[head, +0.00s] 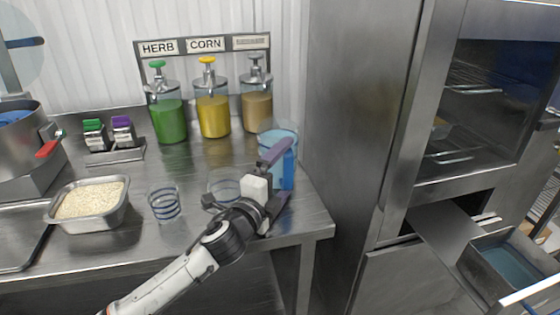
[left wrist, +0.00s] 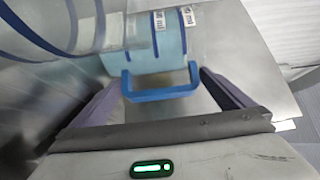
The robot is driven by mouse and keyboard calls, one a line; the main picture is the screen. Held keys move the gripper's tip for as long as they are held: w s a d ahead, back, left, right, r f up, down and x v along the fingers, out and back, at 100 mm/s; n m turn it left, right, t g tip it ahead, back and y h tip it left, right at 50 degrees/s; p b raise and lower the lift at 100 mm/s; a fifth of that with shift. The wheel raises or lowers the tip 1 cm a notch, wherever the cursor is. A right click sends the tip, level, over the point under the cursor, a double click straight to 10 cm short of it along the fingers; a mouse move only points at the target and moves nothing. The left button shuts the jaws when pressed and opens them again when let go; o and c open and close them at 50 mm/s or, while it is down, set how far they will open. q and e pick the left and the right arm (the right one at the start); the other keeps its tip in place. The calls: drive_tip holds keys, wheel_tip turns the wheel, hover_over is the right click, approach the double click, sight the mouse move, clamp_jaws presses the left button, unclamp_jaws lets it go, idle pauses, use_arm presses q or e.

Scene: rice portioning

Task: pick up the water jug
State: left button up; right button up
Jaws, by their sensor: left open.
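The water jug (head: 283,146) is a light blue, see-through jug at the right end of the steel counter in the head view, partly hidden by my left gripper. In the left wrist view the jug (left wrist: 150,62) shows its blue handle (left wrist: 163,95) pointing toward the gripper. My left gripper (head: 266,172) is open in front of the jug. In the left wrist view the handle lies between the two dark fingers of the gripper (left wrist: 172,98), with gaps visible on both sides. My right gripper is not in view.
Two clear cups with blue bands, one (head: 164,203) left of my gripper and one (head: 224,186) beside it, stand close by. A rice tray (head: 128,207) is further left. Three dispensers (head: 212,115) stand behind. A steel cabinet (head: 350,120) is on the right.

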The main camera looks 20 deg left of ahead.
use_arm(q)
drive_tip(key=c, duration=1.6)
drive_tip(key=shift+w+r, duration=0.1)
drive_tip(key=shift+r, duration=0.15)
drive_tip(key=c, duration=0.3)
drive_tip(key=shift+r, duration=0.15)
